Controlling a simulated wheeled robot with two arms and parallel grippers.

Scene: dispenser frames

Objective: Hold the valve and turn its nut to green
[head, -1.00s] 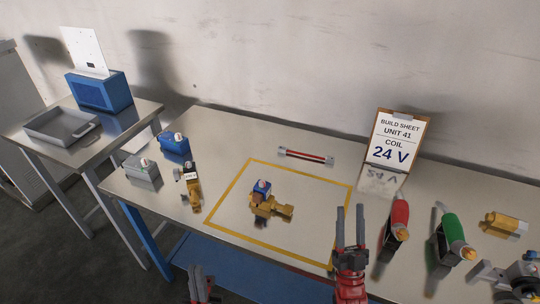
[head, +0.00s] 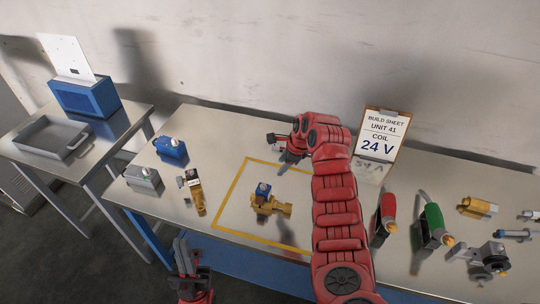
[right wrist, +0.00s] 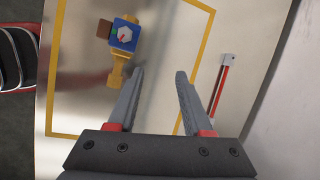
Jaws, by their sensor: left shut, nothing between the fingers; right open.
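The brass valve (head: 268,207) lies inside the yellow square on the table, with a blue coil (head: 262,190) on it. In the right wrist view the coil's top (right wrist: 115,42) carries a pale hexagonal nut (right wrist: 124,34) with a red mark; a small green patch shows beside it. My right gripper (head: 276,151) is open and empty above the back of the square, behind the valve and apart from it. Its fingers (right wrist: 156,85) point toward the valve area in the wrist view. My left gripper (head: 181,243) is shut and empty at the table's front edge, front left of the valve.
A blue coil (head: 172,150), a grey coil (head: 143,179) and another brass valve (head: 197,196) stand left of the square. A red-and-white strip (right wrist: 222,88) lies behind it. Red (head: 384,214) and green (head: 432,222) tools stand right of my arm. The build sheet (head: 379,140) reads 24 V.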

